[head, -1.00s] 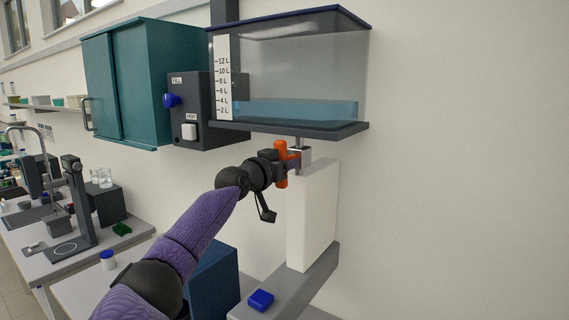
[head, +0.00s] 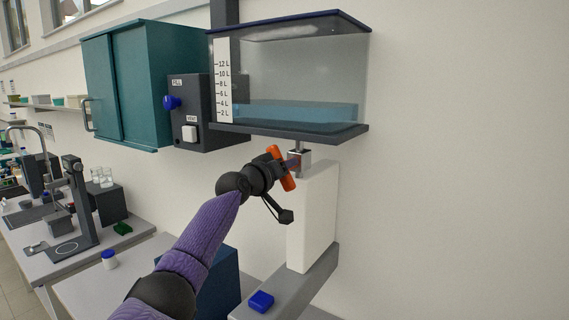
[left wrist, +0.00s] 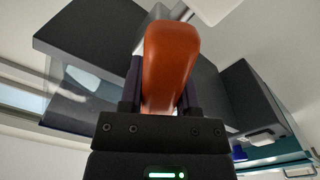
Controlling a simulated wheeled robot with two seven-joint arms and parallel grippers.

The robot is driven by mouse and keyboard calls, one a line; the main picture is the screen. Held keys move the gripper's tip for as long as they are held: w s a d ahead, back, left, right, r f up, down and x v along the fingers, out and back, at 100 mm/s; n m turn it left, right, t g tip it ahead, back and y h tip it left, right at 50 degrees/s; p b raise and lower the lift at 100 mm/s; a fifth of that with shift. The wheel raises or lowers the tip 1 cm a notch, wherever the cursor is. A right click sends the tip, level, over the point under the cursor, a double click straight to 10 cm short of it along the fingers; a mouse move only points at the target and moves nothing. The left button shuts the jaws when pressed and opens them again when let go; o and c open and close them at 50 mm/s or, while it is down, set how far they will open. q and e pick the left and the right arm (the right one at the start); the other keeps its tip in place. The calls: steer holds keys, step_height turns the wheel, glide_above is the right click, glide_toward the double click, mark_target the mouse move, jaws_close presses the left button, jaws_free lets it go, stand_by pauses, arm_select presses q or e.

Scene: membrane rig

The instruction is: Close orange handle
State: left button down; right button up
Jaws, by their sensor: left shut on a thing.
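The orange handle (head: 276,153) sits at the valve under the water tank (head: 295,85), in front of the white block's top. It is tilted, its upper end leaning left in the head view. My left gripper (head: 282,168) is shut on the handle. In the left wrist view the orange handle (left wrist: 170,62) stands between the two dark fingers (left wrist: 160,92). The metal valve body (head: 299,160) shows just right of the gripper. The tank holds blue water near the low marks of its scale. My right gripper is not in view.
A dark box with a blue knob (head: 172,102) and a white button (head: 190,133) hangs left of the tank. A teal cabinet (head: 125,85) is further left. A white block (head: 312,220) stands below the valve on a grey ledge with a blue cap (head: 261,301). The wall at right is bare.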

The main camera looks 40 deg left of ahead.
arm_select(q)
steer(key=n+p, duration=0.2)
steer(key=n, duration=0.4)
steer(key=shift+r+n+p, duration=0.1)
steer(key=shift+n+p, duration=0.2)
steer(key=n+p, duration=0.2)
steer(key=n, duration=0.3)
steer(key=shift+p, duration=0.3)
steer(key=shift+c, duration=1.6)
jaws_free()
steer(key=shift+f, duration=0.2)
steer(key=shift+s, duration=0.1)
